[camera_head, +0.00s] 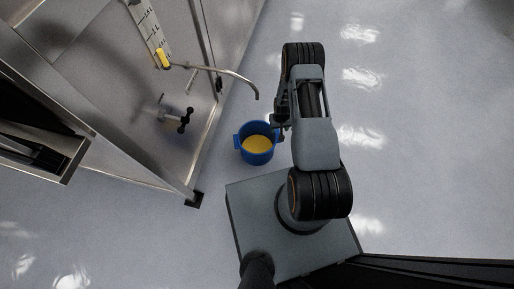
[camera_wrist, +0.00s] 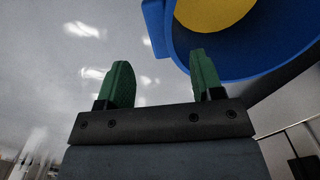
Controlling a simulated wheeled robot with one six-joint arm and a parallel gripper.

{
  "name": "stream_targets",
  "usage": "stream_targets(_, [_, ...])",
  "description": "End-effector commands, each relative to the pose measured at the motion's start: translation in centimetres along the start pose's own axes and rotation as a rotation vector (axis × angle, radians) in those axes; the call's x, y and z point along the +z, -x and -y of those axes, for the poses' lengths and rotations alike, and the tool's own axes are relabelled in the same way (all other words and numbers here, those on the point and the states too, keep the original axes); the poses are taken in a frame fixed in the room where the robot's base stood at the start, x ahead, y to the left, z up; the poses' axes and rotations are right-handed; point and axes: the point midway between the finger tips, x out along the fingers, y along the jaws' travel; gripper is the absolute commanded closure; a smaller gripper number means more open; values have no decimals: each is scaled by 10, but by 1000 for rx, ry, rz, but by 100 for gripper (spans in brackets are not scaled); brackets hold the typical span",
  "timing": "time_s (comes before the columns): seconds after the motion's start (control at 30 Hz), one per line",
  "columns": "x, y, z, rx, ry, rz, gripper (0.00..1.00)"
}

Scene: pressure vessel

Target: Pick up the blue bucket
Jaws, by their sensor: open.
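The blue bucket (camera_head: 257,157) stands on the floor in the head view, below the curved spout and beside my arm. It has small side handles and holds something yellow. In the wrist view the bucket (camera_wrist: 240,72) fills the upper right, with its yellow contents showing. My gripper (camera_wrist: 160,75) is open, with two green fingers apart and nothing between them. The right finger overlaps the bucket's edge in the picture; I cannot tell whether it touches. In the head view my gripper is mostly hidden by my arm, close to the bucket's right side.
A metal vessel stand (camera_head: 140,130) stands on the left, with a curved spout pipe (camera_head: 232,75), a yellow-handled valve (camera_head: 163,59) and a black-handled valve (camera_head: 184,120). Its foot (camera_head: 194,200) is near the bucket. The floor (camera_head: 420,130) to the right is clear.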

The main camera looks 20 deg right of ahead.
Motion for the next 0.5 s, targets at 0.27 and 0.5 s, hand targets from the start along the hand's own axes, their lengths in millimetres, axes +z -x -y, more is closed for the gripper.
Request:
stream_targets(0.27, [-1, -22, 0, 0, 0, -1, 39])
stream_targets(0.5, [0, -38, 0, 0, 0, 1, 39])
